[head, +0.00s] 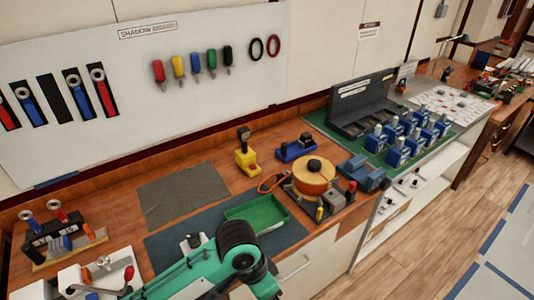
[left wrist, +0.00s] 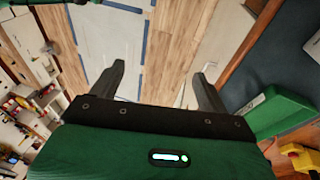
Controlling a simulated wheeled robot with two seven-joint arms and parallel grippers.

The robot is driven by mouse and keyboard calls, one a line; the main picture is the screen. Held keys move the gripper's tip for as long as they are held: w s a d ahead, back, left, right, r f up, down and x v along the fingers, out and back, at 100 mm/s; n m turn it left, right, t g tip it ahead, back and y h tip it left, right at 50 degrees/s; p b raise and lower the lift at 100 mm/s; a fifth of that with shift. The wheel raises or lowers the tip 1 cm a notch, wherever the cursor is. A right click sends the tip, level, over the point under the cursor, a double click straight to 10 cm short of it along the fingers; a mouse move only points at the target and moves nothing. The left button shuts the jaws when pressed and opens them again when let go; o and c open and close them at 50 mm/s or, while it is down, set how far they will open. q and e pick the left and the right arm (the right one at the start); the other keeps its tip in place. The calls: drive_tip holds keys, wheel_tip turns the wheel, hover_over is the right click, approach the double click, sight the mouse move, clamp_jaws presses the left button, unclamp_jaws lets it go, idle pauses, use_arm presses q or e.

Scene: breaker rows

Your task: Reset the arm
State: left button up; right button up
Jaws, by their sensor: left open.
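My green left arm (head: 205,270) comes in along the bottom of the head view, in front of the workbench, with its black joint near the green tray. Its gripper does not show clearly there. In the left wrist view my left gripper (left wrist: 163,85) is open, its two dark fingers wide apart with nothing between them. Beyond the fingers lies the wood floor with pale panels, and the bench is off to the right. My right gripper is in neither view.
A green tray (head: 257,218) lies on a dark mat by my arm. An orange round thing (head: 313,176) and a yellow device (head: 245,158) stand behind. Several blue breakers (head: 397,153) stand on a green mat at right. The floor (head: 400,265) at front right is clear.

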use_arm(q)
drive_tip(key=s+a+f+n+t+y, duration=0.1)
drive_tip(key=s+a+f+n+t, duration=0.2)
drive_tip(key=a, duration=0.5)
drive_tip(key=s+a+f+n+y, duration=0.1)
drive_tip(key=s+a+f+n, duration=0.2)
drive_tip(key=a, duration=0.4)
drive_tip(key=s+a+f+n+t+y, duration=0.1)
drive_tip(key=s+a+f+n+t, duration=0.15)
drive_tip(key=s+a, duration=0.4)
wheel_tip(320, 180, down, 33)
drive_tip(key=a+g+b, duration=0.1)
drive_tip(key=g+b, duration=0.1)
drive_tip(key=s+a+f+b, duration=0.1)
drive_tip(key=s+f, duration=0.8)
drive_tip(key=f, duration=0.1)
drive_tip(key=s+a+f+g+b, duration=0.1)
drive_tip(key=s+a+f, duration=0.1)
drive_tip(key=s+f, duration=0.7)
drive_tip(key=shift+a+f, duration=0.3)
drive_tip(key=shift+f, duration=0.2)
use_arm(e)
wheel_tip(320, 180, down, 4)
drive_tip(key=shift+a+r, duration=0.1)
